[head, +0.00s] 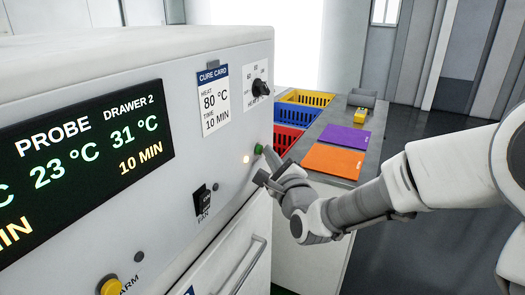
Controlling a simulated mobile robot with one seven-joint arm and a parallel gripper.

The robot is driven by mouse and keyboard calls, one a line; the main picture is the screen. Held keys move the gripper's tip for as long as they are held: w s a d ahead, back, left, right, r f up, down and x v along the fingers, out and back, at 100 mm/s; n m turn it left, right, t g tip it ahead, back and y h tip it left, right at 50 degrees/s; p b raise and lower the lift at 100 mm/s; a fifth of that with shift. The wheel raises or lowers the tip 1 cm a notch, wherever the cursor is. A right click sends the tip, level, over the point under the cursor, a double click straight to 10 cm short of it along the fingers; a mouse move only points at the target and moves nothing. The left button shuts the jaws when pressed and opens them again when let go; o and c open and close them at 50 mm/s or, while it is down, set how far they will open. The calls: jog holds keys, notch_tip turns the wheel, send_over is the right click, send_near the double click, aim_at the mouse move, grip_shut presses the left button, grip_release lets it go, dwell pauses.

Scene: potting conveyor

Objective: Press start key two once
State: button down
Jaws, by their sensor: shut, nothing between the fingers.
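A green round key (258,149) sits on the front face of the white cabinet (225,165), below the knob. No label for it is readable, so I cannot tell its number. My gripper (268,152) is shut and empty, with its tip right beside the green key; I cannot tell whether it touches. A small lamp (246,159) glows pale yellow just left of the key. The dark display (90,160) reads "DRAWER 2", 31 °C and 10 MIN, with a probe value of 23 °C.
A black fan switch (202,199), a yellow button (110,286) and a drawer handle (245,267) are on the same face. The cure card (215,98) and the knob (260,88) are above. Colored crates and purple and orange mats (333,160) lie on the bench behind.

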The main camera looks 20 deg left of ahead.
jog(key=shift+s+d, duration=0.1)
jog(key=shift+d, duration=0.65)
jog(key=shift+d, duration=0.15)
jog(key=d, duration=0.2)
jog(key=d+p, duration=0.1)
jog(key=d, duration=0.1)
jog(key=shift+s+d, duration=0.2)
jog(key=shift+d, duration=0.2)
